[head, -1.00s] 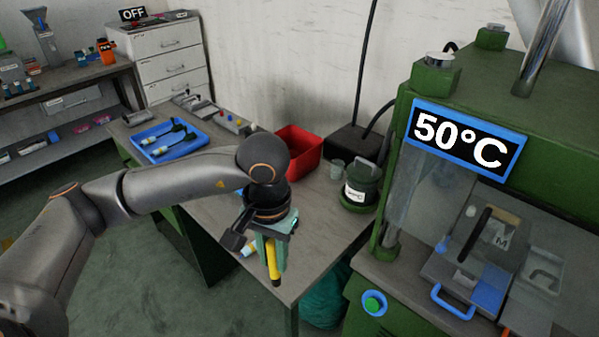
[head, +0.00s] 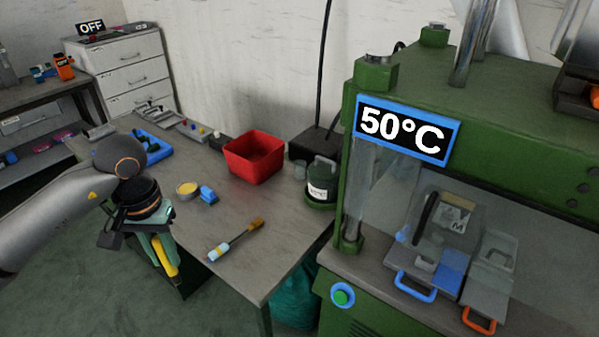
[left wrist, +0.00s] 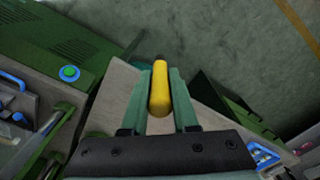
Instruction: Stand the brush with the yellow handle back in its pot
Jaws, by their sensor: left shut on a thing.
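The yellow handle (head: 168,262) is gripped in my left gripper (head: 160,250), in front of the table's left front edge in the head view. In the left wrist view the yellow handle (left wrist: 160,92) lies between the two green fingers (left wrist: 160,100), with a dark end. The bristles cannot be made out. I cannot tell which vessel is the brush's pot. My right gripper is not in view.
Another brush with a pale handle (head: 236,240) lies on the table (head: 270,270). The green press (head: 480,110) rises at the right.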

